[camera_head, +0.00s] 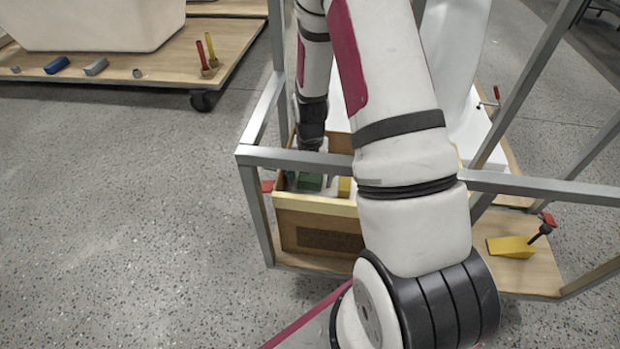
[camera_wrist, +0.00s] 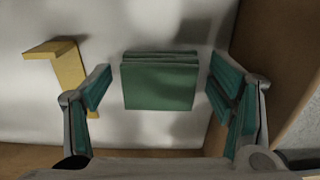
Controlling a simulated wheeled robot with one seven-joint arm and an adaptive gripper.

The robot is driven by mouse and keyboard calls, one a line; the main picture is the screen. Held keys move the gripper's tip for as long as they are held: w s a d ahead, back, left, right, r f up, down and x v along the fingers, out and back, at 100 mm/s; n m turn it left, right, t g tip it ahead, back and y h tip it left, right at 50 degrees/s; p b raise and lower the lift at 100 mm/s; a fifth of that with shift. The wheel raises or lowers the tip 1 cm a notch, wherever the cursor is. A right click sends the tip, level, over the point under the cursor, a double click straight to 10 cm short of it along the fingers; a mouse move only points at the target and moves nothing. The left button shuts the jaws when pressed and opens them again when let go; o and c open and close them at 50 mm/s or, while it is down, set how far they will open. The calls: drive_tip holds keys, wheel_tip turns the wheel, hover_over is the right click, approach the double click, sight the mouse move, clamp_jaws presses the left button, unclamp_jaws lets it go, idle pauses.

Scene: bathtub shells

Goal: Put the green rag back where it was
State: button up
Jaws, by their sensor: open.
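The green rag (camera_wrist: 160,86) is a folded block lying on the pale floor of a wooden box, seen in the wrist view. It also shows in the head view (camera_head: 311,182), partly covered by my arm. My gripper (camera_wrist: 160,88) is open, with one teal-padded finger to each side of the rag and a gap on both sides. It appears to be above the rag, not gripping it. In the head view my gripper reaches down into the box and its fingers are mostly hidden.
The wooden box (camera_head: 318,205) stands inside a grey metal frame (camera_head: 395,171). A yellow piece (camera_wrist: 67,68) lies left of the rag in the wrist view. A yellow wedge (camera_head: 511,247) lies on the board at right. A second board (camera_head: 150,69) with small tools is at upper left.

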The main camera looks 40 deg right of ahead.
drive_tip(key=shift+r, duration=0.15)
wheel_tip(320, 180, up, 12)
drive_tip(key=p, duration=0.5)
wheel_tip(320, 180, up, 10)
drive_tip(key=r+n, duration=0.1)
drive_tip(key=n, duration=0.1)
hover_over(309, 178)
drive_tip(key=s+a, duration=0.3)
drive_tip(key=a, duration=0.2)
drive_tip(key=shift+n, duration=0.9)
drive_tip(key=s+a+r, duration=0.1)
drive_tip(key=s+r, duration=0.1)
drive_tip(key=s+a+r, duration=0.2)
drive_tip(key=r, duration=0.1)
drive_tip(key=s+a+r, duration=0.1)
drive_tip(key=r, duration=0.1)
drive_tip(key=shift+s+a+r, duration=0.15)
drive_tip(key=shift+s+r, duration=0.1)
drive_tip(key=shift+s, duration=0.15)
drive_tip(key=s+a+r+n, duration=0.2)
drive_tip(key=s+a+r, duration=0.1)
drive_tip(key=s, duration=0.7)
drive_tip(key=s+a+r+n, duration=0.2)
drive_tip(key=s+a+r, duration=0.1)
drive_tip(key=s, duration=0.7)
drive_tip(key=shift+s+r+n, duration=0.3)
drive_tip(key=shift+r+n, duration=0.1)
drive_tip(key=shift+r, duration=0.4)
